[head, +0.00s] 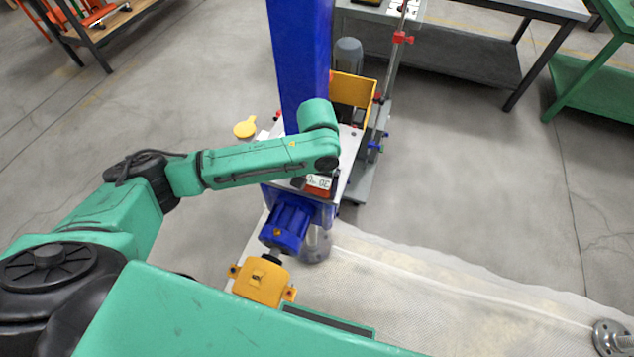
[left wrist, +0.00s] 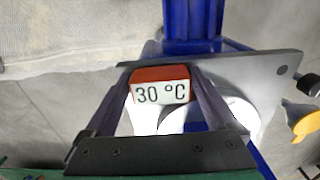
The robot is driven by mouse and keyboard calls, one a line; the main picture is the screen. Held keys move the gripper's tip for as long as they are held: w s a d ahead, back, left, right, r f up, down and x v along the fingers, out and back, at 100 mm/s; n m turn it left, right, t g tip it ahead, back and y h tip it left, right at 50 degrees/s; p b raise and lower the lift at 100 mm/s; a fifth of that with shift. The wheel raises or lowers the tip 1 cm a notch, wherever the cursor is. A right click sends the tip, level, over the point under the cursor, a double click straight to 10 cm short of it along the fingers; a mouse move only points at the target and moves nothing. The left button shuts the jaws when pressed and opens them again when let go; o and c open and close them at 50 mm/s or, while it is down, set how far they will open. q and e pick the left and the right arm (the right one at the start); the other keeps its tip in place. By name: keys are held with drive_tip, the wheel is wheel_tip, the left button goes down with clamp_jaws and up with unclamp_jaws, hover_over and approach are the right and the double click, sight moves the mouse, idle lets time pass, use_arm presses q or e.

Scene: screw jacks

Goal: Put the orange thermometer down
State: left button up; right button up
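The orange thermometer (head: 318,184) is a small block with an orange-red top and a white face; in the left wrist view (left wrist: 161,92) the face reads 30 °C. My left gripper (left wrist: 161,85) has one finger against each side of it. In the head view my left gripper (head: 322,180) is partly hidden under my wrist, beside the blue column. The thermometer is over or at the grey plate (left wrist: 265,80); I cannot tell whether it touches it. My right gripper is not in view.
A blue column (head: 300,60) rises behind the plate. A blue motor (head: 287,222) and an orange-yellow housing (head: 262,282) are below. A yellow knob (head: 245,127) sticks out left.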

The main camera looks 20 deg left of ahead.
sight(317, 184)
use_arm(q)
drive_tip(key=shift+r, duration=0.1)
wheel_tip(317, 184, up, 12)
idle(0.5)
